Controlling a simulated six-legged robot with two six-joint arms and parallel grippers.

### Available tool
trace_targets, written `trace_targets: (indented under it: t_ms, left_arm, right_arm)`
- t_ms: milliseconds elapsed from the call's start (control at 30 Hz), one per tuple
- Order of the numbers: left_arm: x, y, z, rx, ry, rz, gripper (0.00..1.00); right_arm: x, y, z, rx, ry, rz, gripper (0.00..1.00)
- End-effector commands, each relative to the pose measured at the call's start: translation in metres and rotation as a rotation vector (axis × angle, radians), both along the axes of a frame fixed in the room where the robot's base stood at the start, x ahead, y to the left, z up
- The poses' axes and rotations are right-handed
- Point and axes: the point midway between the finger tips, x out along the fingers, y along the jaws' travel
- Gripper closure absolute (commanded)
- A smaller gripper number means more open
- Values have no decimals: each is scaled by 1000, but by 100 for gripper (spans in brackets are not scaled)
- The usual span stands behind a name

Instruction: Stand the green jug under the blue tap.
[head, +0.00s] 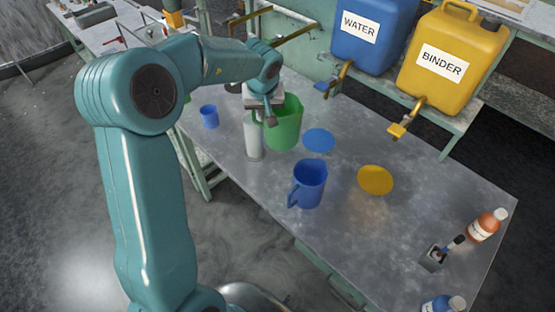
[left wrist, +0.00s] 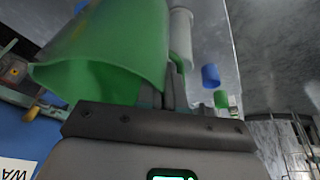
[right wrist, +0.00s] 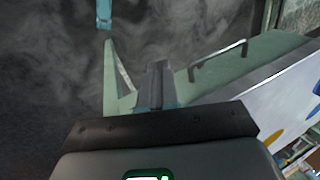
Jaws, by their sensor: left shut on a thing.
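The green jug (head: 289,125) is at the back of the metal table, just left of the blue disc (head: 319,140). My left gripper (head: 269,117) is shut on the green jug at its handle side; the grip is partly hidden. In the left wrist view the green jug (left wrist: 110,50) fills the upper left, beside the fingers. I cannot tell whether its base touches the table. The blue tap (head: 324,86) hangs from the blue WATER container (head: 368,35), behind and above the blue disc. My right gripper (right wrist: 156,85) is shut and empty, away from the jug.
A pale cylinder (head: 254,140) stands close to the jug's left. A blue jug (head: 309,182) stands in front, and a small blue cup (head: 209,117) is at left. The yellow disc (head: 375,180) lies below the BINDER tap (head: 405,122). An orange bottle (head: 484,226) is at right.

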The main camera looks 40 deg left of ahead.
Motion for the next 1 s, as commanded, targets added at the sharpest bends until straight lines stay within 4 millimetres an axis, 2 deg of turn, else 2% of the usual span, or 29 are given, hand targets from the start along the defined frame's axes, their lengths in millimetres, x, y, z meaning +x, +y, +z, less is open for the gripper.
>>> trace_targets:
  t_ms: [33,100,333,633,800,1000]
  left_arm:
    - [-2,0,-20,-2,8,-2,100]
    - [-2,0,-41,-2,6,-1,100]
    - [-2,0,-102,-2,4,-1,100]
    - [1,0,-132,-1,2,-1,100]
    - [2,0,-161,-2,2,-1,100]
    - [3,0,-163,0,0,-1,100]
  right_arm:
    - [0,0,-4,0,0,0,100]
    - [0,0,-7,0,0,-1,100]
    - [0,0,-17,0,0,0,100]
    - [0,0,-24,0,0,0,100]
    - [0,0,-33,0,0,0,100]
    - [0,0,-32,0,0,0,100]
